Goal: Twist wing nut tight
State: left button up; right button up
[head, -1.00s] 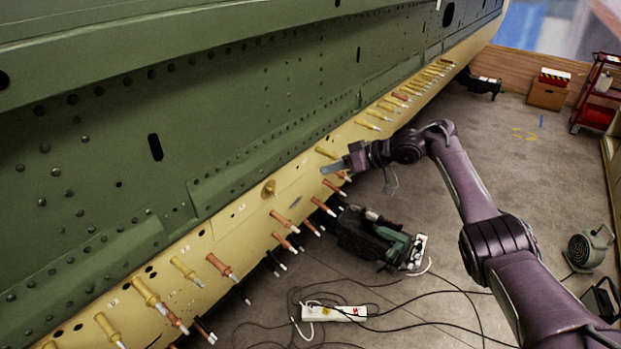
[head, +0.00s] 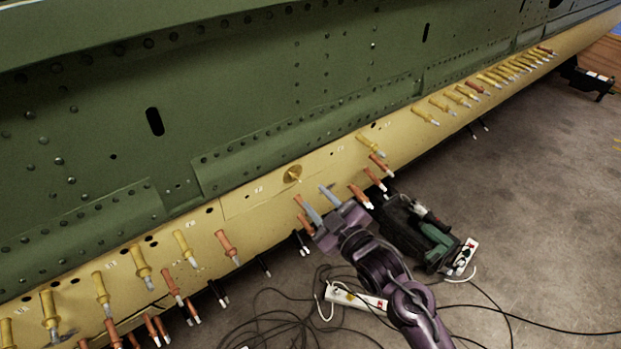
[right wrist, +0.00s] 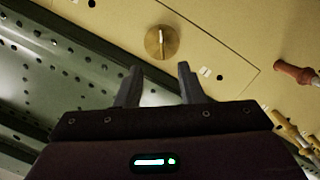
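The wing nut is a round brass piece (head: 293,173) with a raised bar across it, set on the yellow lower strip of the fuselage panel. It also shows in the right wrist view (right wrist: 161,42), just beyond the fingertips, with its bar nearly upright in that picture. My right gripper (head: 317,199) is open and empty, below and a little to the right of the wing nut in the head view. Its two fingers (right wrist: 158,75) stand apart and point toward the nut without touching it. My left gripper is not in any view.
Several yellow and red-brown pins stick out along the yellow strip (head: 265,200), some close to my right gripper. A green-and-black tool bag (head: 425,235) and a white power strip (head: 357,298) with loose cables lie on the floor below. The green panel (head: 270,90) rises behind.

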aim_at(296, 178)
jog(key=p+x, duration=0.1)
jog(key=x, duration=0.5)
jog(key=shift+a+r+p, duration=0.1)
jog(key=shift+a+p, duration=0.15)
jog(key=shift+p, duration=0.05)
jog(key=shift+w+a, duration=0.25)
jog(key=shift+w, duration=0.15)
grip_shut()
